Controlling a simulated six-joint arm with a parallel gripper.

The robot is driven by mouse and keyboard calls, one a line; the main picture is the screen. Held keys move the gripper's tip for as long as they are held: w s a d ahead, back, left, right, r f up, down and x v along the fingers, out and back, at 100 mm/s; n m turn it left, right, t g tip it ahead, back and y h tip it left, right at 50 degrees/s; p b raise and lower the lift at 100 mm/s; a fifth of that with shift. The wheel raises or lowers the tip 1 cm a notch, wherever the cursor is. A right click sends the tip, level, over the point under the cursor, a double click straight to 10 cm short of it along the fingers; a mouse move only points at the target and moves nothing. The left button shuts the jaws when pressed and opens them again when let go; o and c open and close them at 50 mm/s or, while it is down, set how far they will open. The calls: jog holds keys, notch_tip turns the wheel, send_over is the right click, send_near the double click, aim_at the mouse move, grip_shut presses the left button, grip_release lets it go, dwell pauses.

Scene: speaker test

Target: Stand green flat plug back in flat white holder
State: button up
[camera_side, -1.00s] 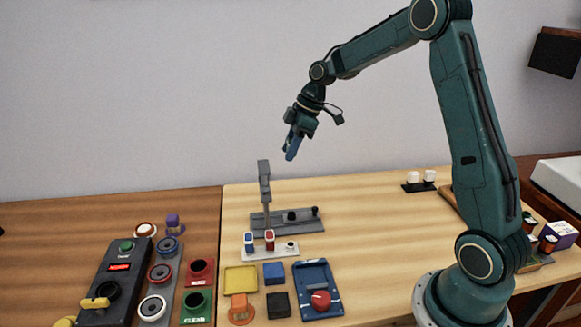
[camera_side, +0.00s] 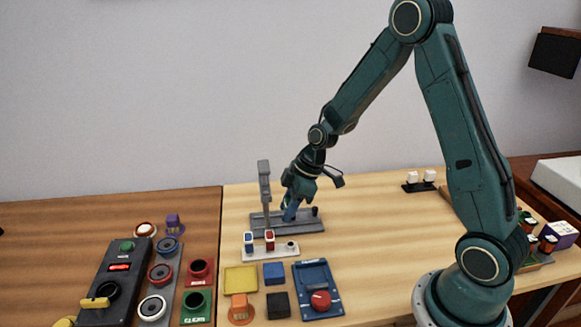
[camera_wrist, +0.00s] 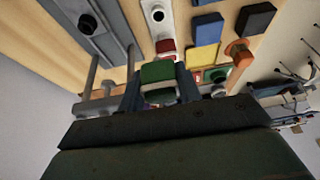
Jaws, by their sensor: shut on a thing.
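My gripper (camera_side: 290,214) is shut on the green flat plug (camera_wrist: 158,72), which shows its green top and a pale lower part between the fingers in the wrist view. In the side view my fingers hide the plug. The flat white holder (camera_side: 281,252) lies in front of the grey stand, with a blue plug (camera_side: 249,238) and a red plug (camera_side: 269,236) standing in it. Its right-hand hole (camera_side: 291,245) is empty. The holder also shows in the wrist view (camera_wrist: 153,28). My gripper is behind the holder, low over the grey stand's base, apart from the holder.
The grey stand (camera_side: 264,180) has an upright post left of my gripper and a dark knob (camera_side: 315,211) to its right. In front of the holder lie a yellow tray (camera_side: 240,279), a blue block (camera_side: 274,273) and a blue fixture (camera_side: 313,276).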

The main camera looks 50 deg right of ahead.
jog(key=shift+s+a+f, duration=0.35)
jog(key=shift+s+f, duration=0.05)
jog(key=shift+s, duration=0.05)
jog(key=shift+f, duration=0.15)
jog(key=shift+f, duration=3.3)
jog(key=shift+f, duration=1)
dwell(0.8)
jog(key=o, duration=1.1)
jog(key=shift+r, duration=0.15)
jog(key=shift+r, duration=3.6)
